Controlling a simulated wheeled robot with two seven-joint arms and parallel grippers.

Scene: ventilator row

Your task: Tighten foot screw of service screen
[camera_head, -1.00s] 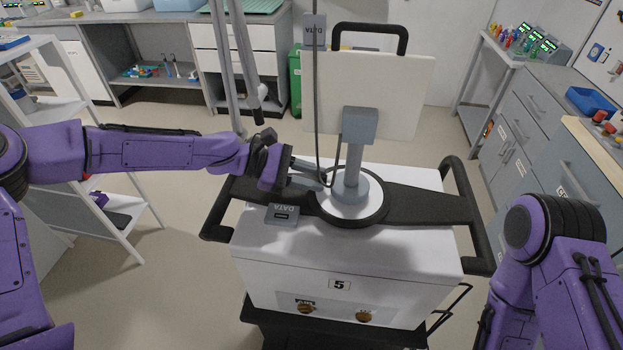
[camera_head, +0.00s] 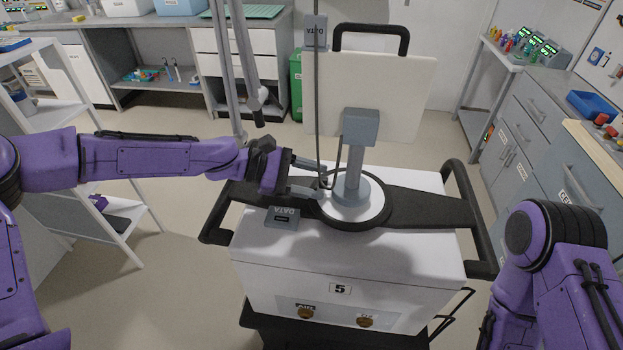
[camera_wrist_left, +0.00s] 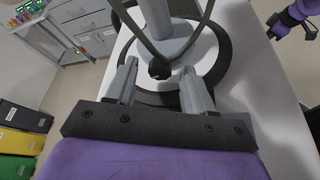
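The service screen (camera_head: 400,90) is seen from its pale back, on a grey post (camera_head: 354,165) with a round grey foot on a white disc. A small dark knob, apparently the foot screw (camera_wrist_left: 160,68), sits at the post's foot in the left wrist view. My left gripper (camera_head: 322,180) reaches the foot from the left. Its fingers are apart in the left wrist view (camera_wrist_left: 159,78), one on each side of the knob, with gaps visible. My right gripper (camera_wrist_left: 309,30) shows small at that view's upper right; its opening is unclear.
The white ventilator cart (camera_head: 340,255), labelled 5, has black side handles. A dark cable (camera_head: 317,100) hangs in front of the screen and loops near the foot. Shelves stand left, cabinets right.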

